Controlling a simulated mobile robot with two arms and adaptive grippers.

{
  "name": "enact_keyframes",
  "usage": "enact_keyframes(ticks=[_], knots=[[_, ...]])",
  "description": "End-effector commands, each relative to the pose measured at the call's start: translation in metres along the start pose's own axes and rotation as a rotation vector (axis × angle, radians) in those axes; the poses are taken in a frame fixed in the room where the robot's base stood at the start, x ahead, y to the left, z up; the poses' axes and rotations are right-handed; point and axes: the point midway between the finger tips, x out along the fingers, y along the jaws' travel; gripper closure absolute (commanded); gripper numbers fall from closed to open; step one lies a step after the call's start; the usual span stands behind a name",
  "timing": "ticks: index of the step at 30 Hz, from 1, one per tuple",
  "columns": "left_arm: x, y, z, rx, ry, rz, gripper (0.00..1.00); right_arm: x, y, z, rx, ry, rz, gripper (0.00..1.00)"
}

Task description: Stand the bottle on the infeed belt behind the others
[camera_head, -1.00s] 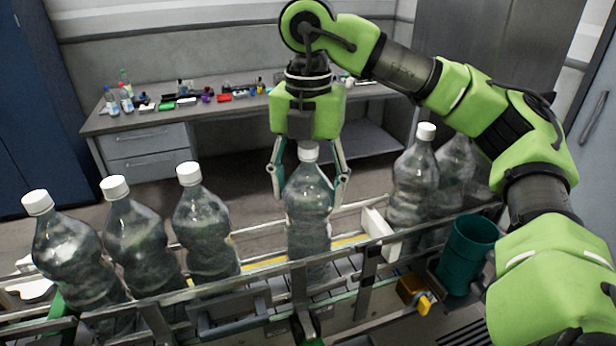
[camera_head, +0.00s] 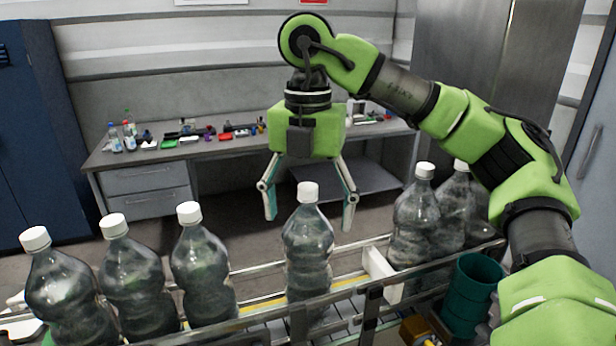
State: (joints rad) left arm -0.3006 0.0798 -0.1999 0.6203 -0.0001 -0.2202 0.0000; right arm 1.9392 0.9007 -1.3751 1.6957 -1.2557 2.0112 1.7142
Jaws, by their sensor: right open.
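A clear bottle with a white cap (camera_head: 308,245) stands upright on the infeed belt (camera_head: 345,305), inside the rails. My right gripper (camera_head: 309,215) is open, with its fingers spread on either side of and behind the bottle's cap, apart from it. Three similar bottles stand in a row to the left: the nearest to it (camera_head: 203,268), a middle one (camera_head: 137,280) and the far left one (camera_head: 68,290). More capped bottles (camera_head: 415,220) stand to the right, past a white block (camera_head: 380,270). The bottles' bases are partly hidden by the front rail. My left gripper is out of view.
A metal guard rail (camera_head: 250,322) runs along the front of the belt. A green cup-like container (camera_head: 472,295) stands at the right. A workbench (camera_head: 225,150) with small items is at the back, and a dark blue cabinet (camera_head: 40,130) is at the left.

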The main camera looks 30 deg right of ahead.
Motion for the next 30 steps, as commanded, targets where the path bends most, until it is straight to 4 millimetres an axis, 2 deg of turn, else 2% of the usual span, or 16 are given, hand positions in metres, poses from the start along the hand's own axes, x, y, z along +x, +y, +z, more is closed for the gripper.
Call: enact_keyframes(ticks=[1, 6, 15, 20, 30], knots=[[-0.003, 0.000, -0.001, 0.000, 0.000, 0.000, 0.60, -0.012, 0.000, 0.000, 0.001, -0.005, 0.004, 0.22], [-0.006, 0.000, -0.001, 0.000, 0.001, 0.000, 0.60, -0.042, 0.000, 0.000, 0.002, -0.006, 0.004, 0.22], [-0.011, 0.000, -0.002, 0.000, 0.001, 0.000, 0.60, -0.080, 0.000, 0.000, 0.000, -0.004, 0.001, 0.22], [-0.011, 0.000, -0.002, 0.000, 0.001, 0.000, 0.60, -0.086, 0.000, 0.000, 0.001, -0.002, 0.000, 0.22], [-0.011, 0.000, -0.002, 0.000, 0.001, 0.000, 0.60, -0.087, 0.000, 0.000, 0.000, -0.001, 0.000, 0.22]])
